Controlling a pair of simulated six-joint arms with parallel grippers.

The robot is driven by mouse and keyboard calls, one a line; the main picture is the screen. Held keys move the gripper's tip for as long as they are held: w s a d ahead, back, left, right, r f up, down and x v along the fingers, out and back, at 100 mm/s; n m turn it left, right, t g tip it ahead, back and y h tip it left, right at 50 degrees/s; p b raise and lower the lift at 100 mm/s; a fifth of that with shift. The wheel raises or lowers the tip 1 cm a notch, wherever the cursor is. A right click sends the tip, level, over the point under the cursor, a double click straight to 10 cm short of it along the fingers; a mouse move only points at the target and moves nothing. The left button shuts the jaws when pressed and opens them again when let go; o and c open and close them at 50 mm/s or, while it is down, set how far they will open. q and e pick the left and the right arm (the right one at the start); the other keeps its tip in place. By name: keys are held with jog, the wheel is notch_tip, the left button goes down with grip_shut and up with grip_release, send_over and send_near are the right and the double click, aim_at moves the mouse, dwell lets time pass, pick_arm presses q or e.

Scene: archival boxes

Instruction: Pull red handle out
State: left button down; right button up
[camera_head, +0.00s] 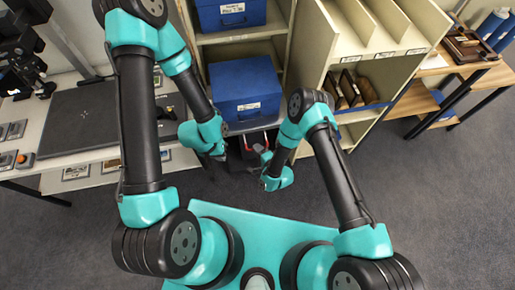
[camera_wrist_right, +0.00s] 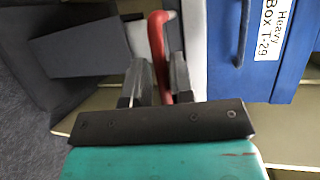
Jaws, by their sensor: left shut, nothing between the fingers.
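A red handle (camera_head: 266,140) shows low in front of the shelf unit, on a dark object (camera_head: 250,155) whose shape is mostly hidden by my arms. In the right wrist view the red handle (camera_wrist_right: 158,45) is a bent bar that runs down between the fingers of my right gripper (camera_wrist_right: 157,82). Those fingers stand apart, with a gap visible on the handle's left side; I cannot tell whether the right finger touches it. My left gripper (camera_head: 220,155) is shut and empty, left of the dark object and apart from the handle.
A blue box (camera_head: 243,82) sits on the shelf above the handle, and another blue box (camera_head: 230,14) is higher up. The label "Heavy Box T-29" (camera_wrist_right: 271,30) is close to my right gripper. A desk (camera_head: 90,157) stands at left. Grey floor (camera_head: 420,200) is clear at right.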

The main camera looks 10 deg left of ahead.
jog(key=shift+o, duration=1.2)
jog(key=shift+w, duration=0.1)
jog(key=v, duration=1.7)
jog(key=shift+d, duration=0.1)
jog(key=w+d+r+n+g+h, duration=0.2)
jog(key=d+n+g+h, duration=0.1)
jog(key=d, duration=0.3)
jog(key=w+d+r+n+g+h, duration=0.2)
jog(key=d+n, duration=0.1)
jog(key=d, duration=0.3)
jog(key=s+d+r+n+g+h, duration=0.1)
jog(key=s+d+r+g+h, duration=0.1)
jog(key=s+d+r+g, duration=0.3)
jog(key=d+r, duration=0.3)
jog(key=shift+s+d+r+n+h, duration=0.2)
jog(key=shift+d+r+n+h, duration=0.05)
jog(key=shift+d+n+h, duration=0.15)
